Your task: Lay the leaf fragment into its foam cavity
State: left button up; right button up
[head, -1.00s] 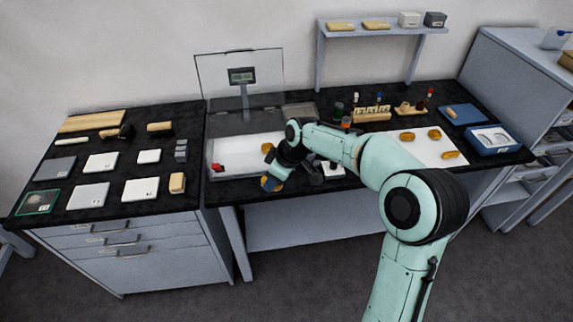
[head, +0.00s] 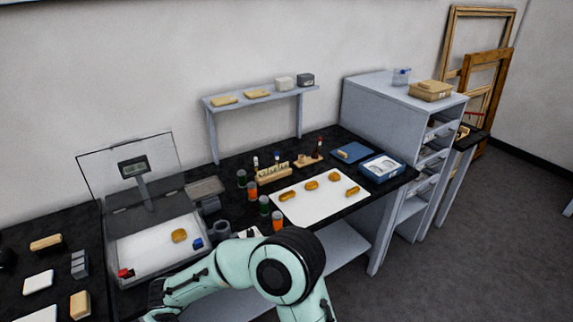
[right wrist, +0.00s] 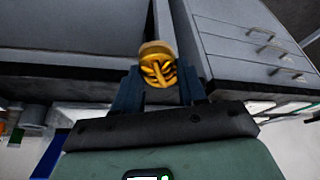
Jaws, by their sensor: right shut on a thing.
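My right gripper (right wrist: 158,86) is shut on a gilt fragment (right wrist: 157,65) with raised, leaf-like ribs, shown in the right wrist view. The fragment stands out beyond the fingertips, with grey cabinet fronts behind it. In the head view my right arm crosses the bottom, and its fingers and the held fragment are out of sight. A blue case (head: 383,167) with white foam lies at the right end of the black bench. A pale recess shows in the foam; its exact outline is too small to tell. My left gripper is in neither view.
Several gold fragments lie on a white sheet (head: 318,205) left of the case. Upright bottles (head: 277,220) and a wooden vial rack (head: 272,173) stand beside it. A clear-lidded box (head: 150,256) is at left. A blue lid (head: 352,152) lies behind the case.

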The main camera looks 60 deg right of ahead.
aim_at(375, 171)
jog(key=z, duration=2.9)
jog(key=k+j+z, duration=0.1)
jog(key=j+z, duration=0.15)
jog(key=j, duration=1.25)
jog(key=k, duration=0.05)
